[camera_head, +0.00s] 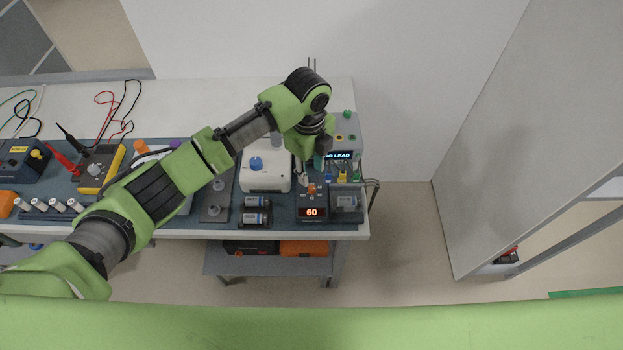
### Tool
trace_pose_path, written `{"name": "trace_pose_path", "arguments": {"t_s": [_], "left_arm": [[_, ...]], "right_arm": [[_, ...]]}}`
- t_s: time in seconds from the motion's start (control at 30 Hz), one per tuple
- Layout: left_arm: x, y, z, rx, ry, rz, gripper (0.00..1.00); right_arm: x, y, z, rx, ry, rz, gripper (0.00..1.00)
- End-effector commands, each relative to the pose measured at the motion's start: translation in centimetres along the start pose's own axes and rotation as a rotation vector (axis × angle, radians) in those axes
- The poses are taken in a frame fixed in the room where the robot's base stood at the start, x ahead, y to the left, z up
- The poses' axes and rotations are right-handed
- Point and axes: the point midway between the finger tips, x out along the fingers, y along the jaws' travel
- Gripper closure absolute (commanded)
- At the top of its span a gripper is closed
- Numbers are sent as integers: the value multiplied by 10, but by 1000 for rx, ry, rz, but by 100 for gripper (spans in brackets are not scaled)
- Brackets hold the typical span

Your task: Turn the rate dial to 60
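A small dark unit at the front right of the table has a red-lit display (312,212) that reads 60. Just above the display is a small orange knob (311,189), which looks like the rate dial. Its pointer is too small to read. My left arm reaches across the table from the left, and my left gripper (304,179) points down just behind and left of the orange knob. The fingers are small and partly hidden by the wrist, so I cannot tell whether they are open or touch the knob. My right gripper is not in view.
A grey box with a lit screen (338,155) reading "NO LEAD" stands behind the small unit. A white device with a blue knob (256,163) is to the left. Dark cylinders (256,218) lie at the front edge. Free floor (408,230) lies right of the table.

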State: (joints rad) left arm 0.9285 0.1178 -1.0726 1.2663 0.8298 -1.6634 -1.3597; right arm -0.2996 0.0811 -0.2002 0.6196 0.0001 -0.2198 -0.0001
Motion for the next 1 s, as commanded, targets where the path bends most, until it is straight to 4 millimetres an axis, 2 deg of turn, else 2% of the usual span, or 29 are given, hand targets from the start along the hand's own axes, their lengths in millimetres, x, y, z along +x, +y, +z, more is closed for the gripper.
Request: {"name": "trace_pose_path", "arguments": {"t_s": [0.1, 0.33, 0.87, 1.0], "left_arm": [[-23, 0, 1, 0, -2, -2, 69], [-46, 0, 0, 0, 0, 0, 69], [-48, 0, 0, -1, 0, 1, 69], [-41, 3, -8, -21, 16, -6, 69]], "right_arm": [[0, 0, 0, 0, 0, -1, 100], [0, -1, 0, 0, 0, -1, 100], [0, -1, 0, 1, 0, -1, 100], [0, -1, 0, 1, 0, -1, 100]]}}
